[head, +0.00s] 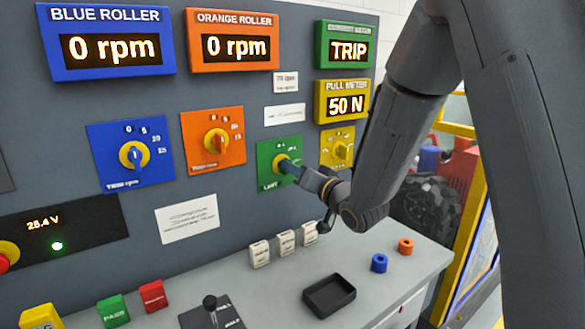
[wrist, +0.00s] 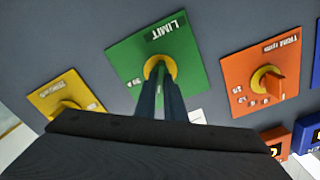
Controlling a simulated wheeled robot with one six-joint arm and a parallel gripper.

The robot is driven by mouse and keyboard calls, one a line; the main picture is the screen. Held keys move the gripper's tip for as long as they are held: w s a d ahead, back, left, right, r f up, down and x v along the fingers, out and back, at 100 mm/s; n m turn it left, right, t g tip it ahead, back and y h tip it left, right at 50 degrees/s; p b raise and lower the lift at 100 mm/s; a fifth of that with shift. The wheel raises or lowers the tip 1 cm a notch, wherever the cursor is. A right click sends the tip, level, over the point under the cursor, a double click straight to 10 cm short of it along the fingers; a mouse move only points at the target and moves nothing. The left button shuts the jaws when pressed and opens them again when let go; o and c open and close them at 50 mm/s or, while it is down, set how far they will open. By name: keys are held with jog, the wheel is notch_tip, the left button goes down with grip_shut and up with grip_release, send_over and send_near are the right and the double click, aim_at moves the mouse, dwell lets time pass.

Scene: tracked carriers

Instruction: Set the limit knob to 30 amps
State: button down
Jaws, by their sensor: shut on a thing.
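The limit knob (head: 282,160) is a yellow dial on a green plate (head: 266,178) marked LIMIT, right of the orange knob plate. My gripper (head: 290,168) reaches it from the right and is shut on the knob. In the wrist view the yellow knob (wrist: 160,65) shows around the tips of my dark fingers (wrist: 160,85), with the plate upside down. The fingers hide the knob's pointer, and I cannot tell its setting. The green meter (head: 345,48) above reads TRIP.
Blue (head: 131,155) and orange (head: 213,141) knob plates are left of it; a yellow knob plate (head: 338,148) is close on the right, beside my arm. The bench below holds several pale blocks (head: 285,243), a black tray (head: 329,295), and blue (head: 379,263) and orange (head: 405,246) rings.

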jog(key=m+p, duration=0.1)
jog(key=m, duration=0.4)
jog(key=m+p, duration=0.2)
jog(key=m, duration=0.4)
jog(key=shift+d+f, duration=0.1)
jog(key=shift+f, duration=0.1)
dwell(0.4)
jog(key=c, duration=1.8)
grip_release()
jog(key=shift+c, duration=0.2)
jog(key=b+v, duration=0.1)
jog(key=v, duration=0.6)
jog(key=shift+s+d+b, duration=0.2)
jog(key=shift+s+b, duration=0.1)
jog(key=shift+b, duration=0.05)
jog(key=shift+d+f, duration=0.1)
